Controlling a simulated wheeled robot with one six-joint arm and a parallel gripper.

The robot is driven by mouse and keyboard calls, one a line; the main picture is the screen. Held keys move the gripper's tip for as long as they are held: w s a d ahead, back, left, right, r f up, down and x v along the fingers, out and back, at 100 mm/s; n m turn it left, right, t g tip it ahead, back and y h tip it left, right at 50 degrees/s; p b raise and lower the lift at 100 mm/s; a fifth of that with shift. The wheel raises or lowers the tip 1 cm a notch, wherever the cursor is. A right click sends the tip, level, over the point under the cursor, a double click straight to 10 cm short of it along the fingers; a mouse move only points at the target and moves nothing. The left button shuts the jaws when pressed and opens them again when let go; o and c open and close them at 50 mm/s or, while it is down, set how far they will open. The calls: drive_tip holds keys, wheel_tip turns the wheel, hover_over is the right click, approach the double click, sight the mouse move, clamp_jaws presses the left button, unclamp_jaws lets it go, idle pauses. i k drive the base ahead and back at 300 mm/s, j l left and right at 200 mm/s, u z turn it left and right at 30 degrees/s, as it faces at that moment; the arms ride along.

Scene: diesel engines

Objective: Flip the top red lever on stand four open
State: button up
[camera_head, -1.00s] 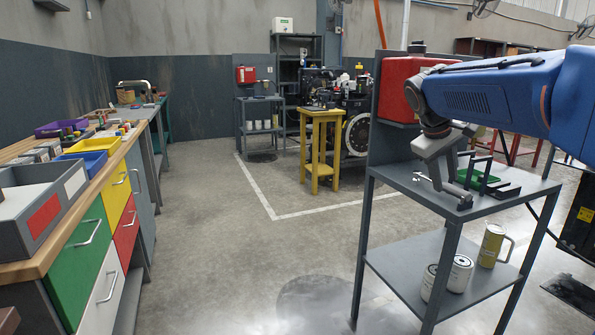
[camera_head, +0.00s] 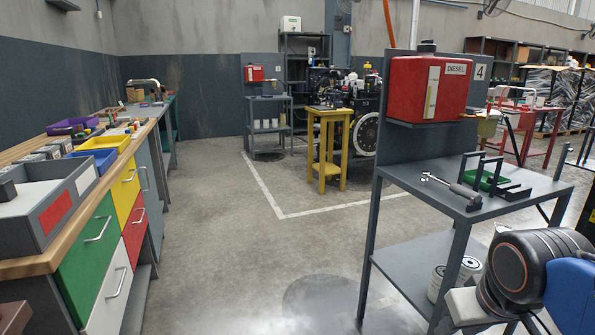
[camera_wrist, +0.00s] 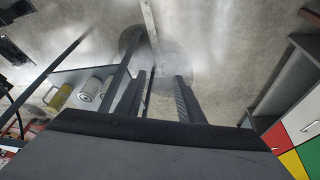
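Stand four (camera_head: 420,187) is the dark metal stand at the right in the head view, marked by a "4" plate (camera_head: 481,72). A red diesel tank (camera_head: 430,88) sits on its back panel. A small red part (camera_head: 467,116) and a brass-coloured fitting (camera_head: 488,124) show to the right of the tank's base. They are too small to tell which is the top red lever or how it stands. My gripper (camera_wrist: 164,78) is open and empty in the wrist view, pointing down toward the floor beside the stand. Its fingers are not clear in the head view.
The stand's top holds a wrench-like tool (camera_head: 452,187), a green tray (camera_head: 484,180) and black brackets. White filters (camera_head: 468,268) stand on its lower shelf. A workbench (camera_head: 45,262) runs along the left. The floor between is clear.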

sight(490, 104)
drive_tip(key=z, duration=0.75)
